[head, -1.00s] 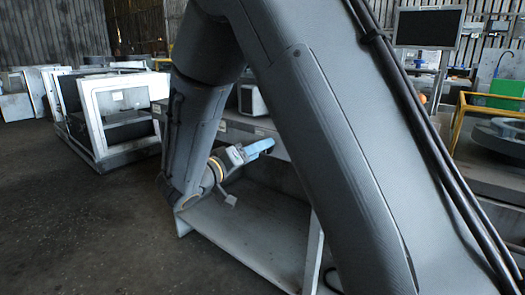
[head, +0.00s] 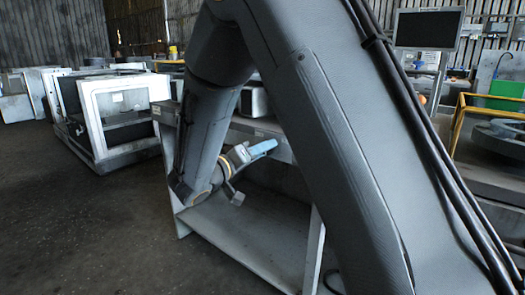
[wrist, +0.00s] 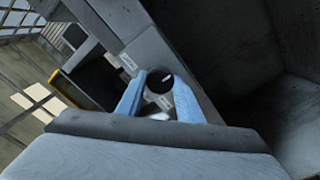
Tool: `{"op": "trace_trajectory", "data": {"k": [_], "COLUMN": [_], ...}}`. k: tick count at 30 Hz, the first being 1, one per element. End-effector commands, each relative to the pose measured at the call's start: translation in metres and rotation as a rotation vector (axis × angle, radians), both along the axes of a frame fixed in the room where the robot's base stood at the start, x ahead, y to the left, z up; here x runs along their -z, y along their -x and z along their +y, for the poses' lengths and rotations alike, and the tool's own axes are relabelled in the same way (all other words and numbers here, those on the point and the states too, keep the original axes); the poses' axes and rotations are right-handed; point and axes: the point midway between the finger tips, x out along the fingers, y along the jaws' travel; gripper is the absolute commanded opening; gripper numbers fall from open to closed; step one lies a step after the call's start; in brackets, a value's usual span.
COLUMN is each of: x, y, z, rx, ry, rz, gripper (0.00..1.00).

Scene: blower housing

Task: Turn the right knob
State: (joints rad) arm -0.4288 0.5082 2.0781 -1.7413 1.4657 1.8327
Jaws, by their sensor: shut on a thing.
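A dark round knob (wrist: 156,88) with a short white mark shows in the wrist view, on the front of a grey housing. My gripper (wrist: 158,92) has its two light-blue fingers on either side of the knob and is shut on it. In the head view my gripper (head: 263,148) is at the front edge of a grey workbench (head: 257,127), under my arm's bend. The knob cannot be made out in the head view.
Pale labels (wrist: 127,61) sit beside the knob on the housing. The bench has an open lower shelf (head: 250,235). A white-framed machine (head: 118,110) stands to the left, and a monitor (head: 428,28) stands at the back right. The floor at left is clear.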

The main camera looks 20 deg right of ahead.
Motion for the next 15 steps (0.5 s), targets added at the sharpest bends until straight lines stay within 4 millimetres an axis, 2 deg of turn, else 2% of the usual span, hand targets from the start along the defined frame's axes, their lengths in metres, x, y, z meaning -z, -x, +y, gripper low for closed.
{"op": "trace_trajectory", "data": {"k": [8,15], "x": [-0.0006,-0.0006], "y": [0.0002,0.0002], "z": [0.0002,0.0005], "rx": [0.001,0.000], "ry": [0.065,0.182], "rz": [0.088,0.250], "gripper": [0.11,0.11]}}
